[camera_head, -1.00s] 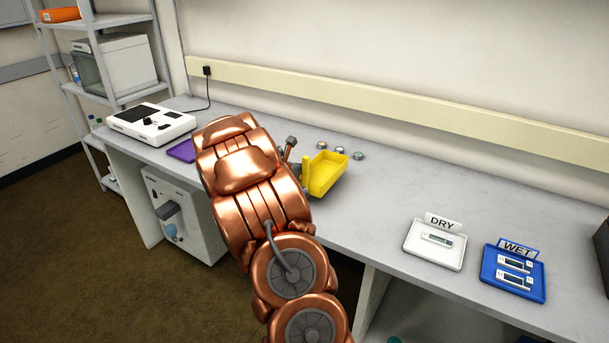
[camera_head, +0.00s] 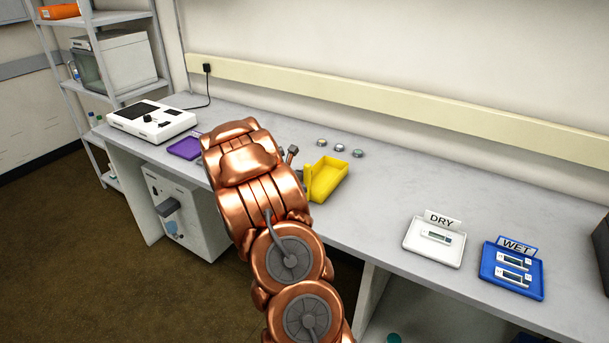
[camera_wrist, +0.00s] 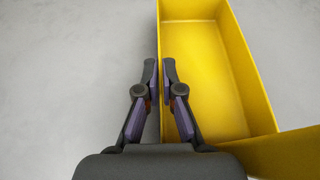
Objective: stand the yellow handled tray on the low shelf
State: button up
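The yellow tray (camera_head: 332,176) is at mid-bench in the head view, with an upright yellow handle part (camera_head: 307,183) at its near left side. In the wrist view the tray (camera_wrist: 205,60) fills the right half. My gripper (camera_wrist: 159,64) has its two fingers close together, one on each side of the tray's left wall, pinching it. Whether the tray touches the bench is unclear. A grey rack (camera_head: 128,95) stands at the far left, its lowest visible shelf (camera_head: 109,180) partly hidden by the bench.
The bench (camera_head: 385,200) also holds a white instrument (camera_head: 152,120), a purple tray (camera_head: 185,148), several small round discs (camera_head: 339,148), a white DRY tray (camera_head: 425,247) and a blue WET tray (camera_head: 505,284). A machine (camera_head: 180,215) stands underneath. Bench space right of the yellow tray is clear.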

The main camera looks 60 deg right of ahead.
jog(key=o, duration=0.4)
jog(key=shift+r, duration=0.2)
jog(key=b+v, duration=0.1)
jog(key=v, duration=1.1)
jog(key=shift+b, duration=0.3)
jog(key=shift+a, duration=0.1)
